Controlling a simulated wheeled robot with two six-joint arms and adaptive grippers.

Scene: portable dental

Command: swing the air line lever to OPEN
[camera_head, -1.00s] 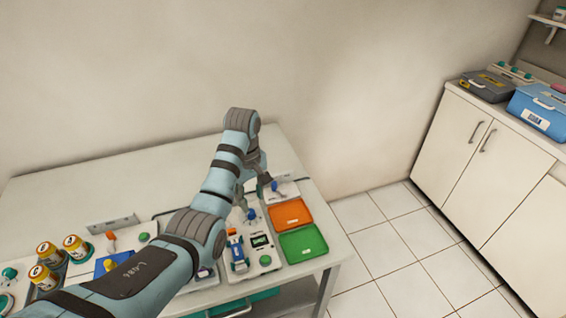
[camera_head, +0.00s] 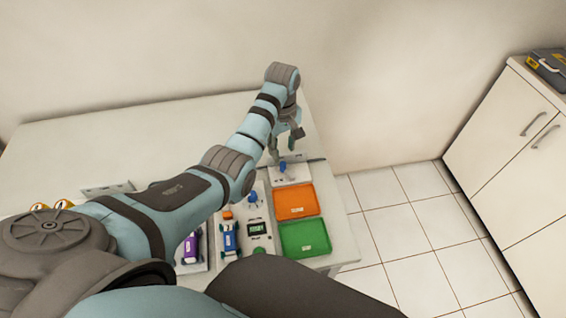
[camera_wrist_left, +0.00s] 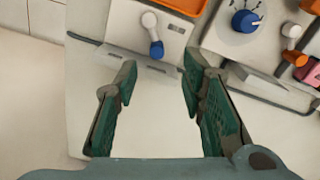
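The air line lever (camera_head: 283,168), a short white arm with a blue tip, sits on a white plate (camera_head: 292,176) behind the orange tray. In the left wrist view the lever (camera_wrist_left: 152,34) points towards my gripper, tilted slightly. Its end lies just ahead of the gap between the fingertips. My left gripper (camera_head: 287,146) is above the table at the plate's back edge. The left wrist view shows the gripper (camera_wrist_left: 160,74) open and empty, with both fingers apart from the lever. Lettering on the plate is too small to read. My right gripper is not in view.
An orange tray (camera_head: 296,200) and a green tray (camera_head: 304,239) lie in front of the plate. A panel with a blue knob (camera_wrist_left: 245,20) is beside it. Blue (camera_head: 230,239) and purple (camera_head: 191,247) items stand nearby. The wall is close behind the table.

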